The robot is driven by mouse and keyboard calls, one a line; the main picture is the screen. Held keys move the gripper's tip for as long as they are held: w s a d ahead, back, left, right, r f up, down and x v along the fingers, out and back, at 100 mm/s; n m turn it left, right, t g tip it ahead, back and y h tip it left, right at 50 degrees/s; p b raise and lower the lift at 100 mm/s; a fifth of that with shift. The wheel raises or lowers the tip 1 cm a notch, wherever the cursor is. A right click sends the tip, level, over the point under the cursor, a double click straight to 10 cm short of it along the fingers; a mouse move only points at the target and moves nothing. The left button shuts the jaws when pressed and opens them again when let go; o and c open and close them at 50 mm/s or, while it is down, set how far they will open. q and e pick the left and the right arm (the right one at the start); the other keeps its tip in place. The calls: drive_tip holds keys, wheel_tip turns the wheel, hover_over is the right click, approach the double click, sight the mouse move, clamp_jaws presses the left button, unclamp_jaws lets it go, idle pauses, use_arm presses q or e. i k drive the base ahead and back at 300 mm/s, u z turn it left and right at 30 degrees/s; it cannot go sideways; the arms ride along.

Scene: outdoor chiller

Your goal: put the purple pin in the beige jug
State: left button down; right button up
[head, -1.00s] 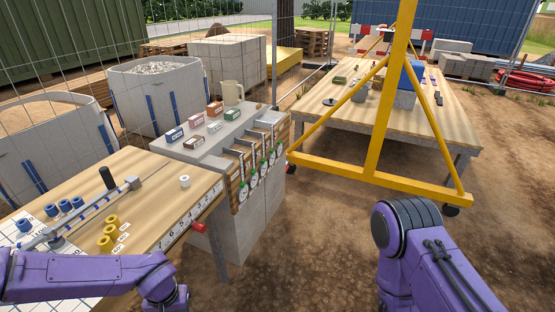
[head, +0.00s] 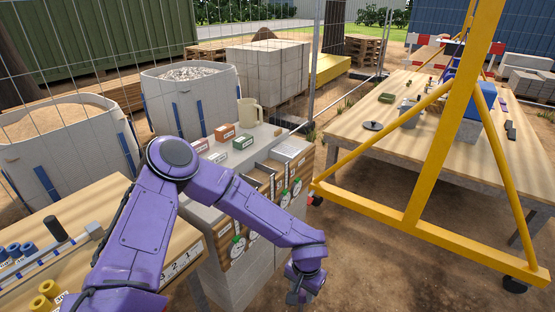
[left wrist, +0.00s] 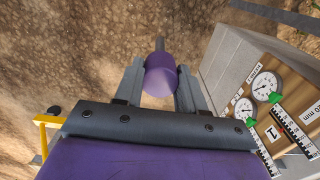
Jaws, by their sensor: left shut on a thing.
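The beige jug (head: 247,115) stands upright on the grey block counter in the head view, its handle to the right. My left gripper (head: 298,296) hangs low at the bottom of the head view, in front of the counter and nearer than the jug, apart from it. In the left wrist view the purple pin (left wrist: 160,75) sits between the two fingers of my left gripper (left wrist: 160,88), which is shut on it. The pin has a thick purple body and a thin grey end. My right gripper is not in view.
Dial gauges (head: 237,246) line the counter's front. A wooden table (head: 85,205) is at left. A yellow frame (head: 385,210) stands at right before another table (head: 365,150). Dirt ground lies between.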

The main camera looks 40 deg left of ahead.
sight(249, 124)
drive_tip(key=u, duration=0.3)
drive_tip(key=i, duration=1.45)
drive_tip(key=u, duration=0.65)
